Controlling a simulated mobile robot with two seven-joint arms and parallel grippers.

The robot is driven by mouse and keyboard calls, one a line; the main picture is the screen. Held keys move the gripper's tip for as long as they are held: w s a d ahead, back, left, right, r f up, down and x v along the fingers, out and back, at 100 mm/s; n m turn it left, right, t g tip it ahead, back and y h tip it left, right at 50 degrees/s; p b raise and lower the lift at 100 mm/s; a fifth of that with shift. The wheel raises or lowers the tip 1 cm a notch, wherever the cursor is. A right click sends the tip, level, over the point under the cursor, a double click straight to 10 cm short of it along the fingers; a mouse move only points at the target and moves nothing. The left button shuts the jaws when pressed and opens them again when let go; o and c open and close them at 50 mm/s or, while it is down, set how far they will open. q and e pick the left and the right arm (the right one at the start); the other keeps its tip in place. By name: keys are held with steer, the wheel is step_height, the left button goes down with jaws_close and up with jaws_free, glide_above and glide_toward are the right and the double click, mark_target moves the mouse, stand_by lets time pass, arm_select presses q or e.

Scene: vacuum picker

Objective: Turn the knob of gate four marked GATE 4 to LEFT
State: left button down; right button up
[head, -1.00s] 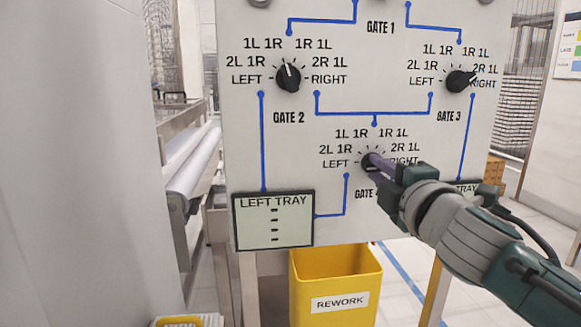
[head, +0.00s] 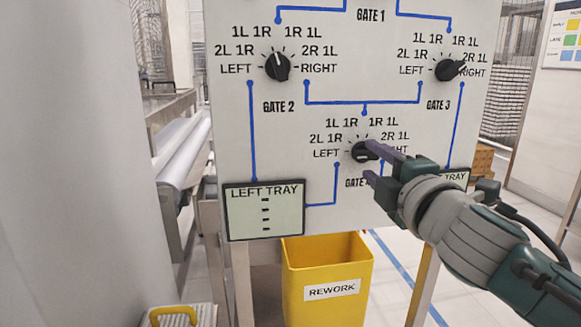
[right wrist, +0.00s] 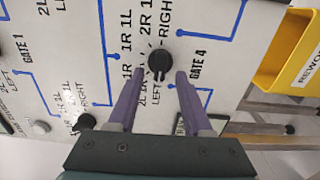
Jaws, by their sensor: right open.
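The GATE 4 knob (head: 362,152) is a round black dial low in the middle of the white panel, partly covered by my right gripper's fingers in the head view. In the right wrist view the knob (right wrist: 159,63) shows clearly, its white mark towards the LEFT label (right wrist: 156,88). My right gripper (head: 376,149) is open at the knob. In the right wrist view its two purple fingers (right wrist: 158,76) stand on either side of the knob, with gaps showing; no contact is visible. My left gripper is not in view.
The GATE 2 knob (head: 277,66) and GATE 3 knob (head: 448,70) are higher on the panel (head: 225,130). A LEFT TRAY display (head: 265,211) is at lower left. A yellow REWORK bin (head: 327,265) stands below the panel.

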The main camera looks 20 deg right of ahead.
steer(key=v, duration=0.8)
steer(key=shift+w, duration=0.1)
steer(key=s+a+f+m+g+y+p, duration=0.2)
steer(key=s+a+m+g+p, duration=0.4)
steer(key=s, duration=0.5)
steer(key=s+a+f+m+g+y+p, duration=0.2)
steer(key=s+a+m+g+p, duration=0.15)
steer(key=s+m+g, duration=0.6)
step_height(320, 180, up, 38)
steer(key=s+a+n+t+p, duration=0.1)
steer(key=s+n+p, duration=0.1)
steer(key=p, duration=3.5)
steer(key=shift+s+a, duration=0.15)
steer(key=shift+s, duration=0.15)
steer(key=shift+f+t, duration=0.2)
steer(key=shift+t, duration=0.05)
